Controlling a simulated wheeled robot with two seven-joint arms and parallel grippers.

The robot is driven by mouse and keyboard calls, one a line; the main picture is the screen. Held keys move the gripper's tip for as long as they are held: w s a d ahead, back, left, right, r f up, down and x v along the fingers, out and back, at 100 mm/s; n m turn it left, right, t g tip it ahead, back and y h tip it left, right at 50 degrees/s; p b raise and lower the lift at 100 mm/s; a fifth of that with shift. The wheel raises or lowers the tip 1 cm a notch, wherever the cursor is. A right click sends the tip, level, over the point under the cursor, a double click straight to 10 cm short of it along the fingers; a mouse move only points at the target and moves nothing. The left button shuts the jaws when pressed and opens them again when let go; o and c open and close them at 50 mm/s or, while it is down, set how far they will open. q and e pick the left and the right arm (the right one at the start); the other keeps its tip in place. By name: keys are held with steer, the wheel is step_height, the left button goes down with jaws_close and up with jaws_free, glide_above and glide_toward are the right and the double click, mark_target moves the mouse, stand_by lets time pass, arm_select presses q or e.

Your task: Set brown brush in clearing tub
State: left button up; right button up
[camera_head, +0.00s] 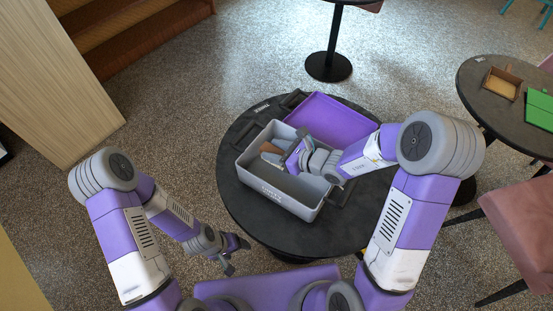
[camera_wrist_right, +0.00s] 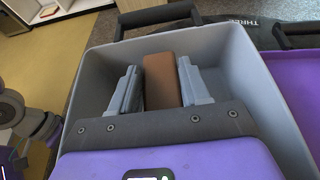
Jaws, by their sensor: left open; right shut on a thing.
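The brown brush (camera_wrist_right: 162,82) is a plain brown block between the two grey fingers of my right gripper (camera_wrist_right: 160,74). In the head view my right gripper (camera_head: 286,155) reaches into the grey clearing tub (camera_head: 262,184), and a bit of the brush (camera_head: 270,148) shows. The tub's walls (camera_wrist_right: 245,75) surround the gripper in the right wrist view. The brush's lower end is hidden, so I cannot tell whether it touches the tub floor. My left gripper (camera_head: 229,265) is open and empty, low in front of the table and away from the tub.
The tub stands on a round black table (camera_head: 236,182) with a purple tray or lid (camera_head: 338,117) behind it. Another dark table (camera_head: 480,75) at the right carries a small wooden box (camera_head: 502,84) and a green item (camera_head: 540,106). A pink chair (camera_head: 522,225) stands at the right.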

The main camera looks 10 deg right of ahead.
step_height(320, 180, down, 3)
steer(key=shift+f+b, duration=0.2)
steer(key=shift+b, duration=0.5)
steer(key=shift+w+f, duration=0.1)
steer(key=shift+f, duration=0.05)
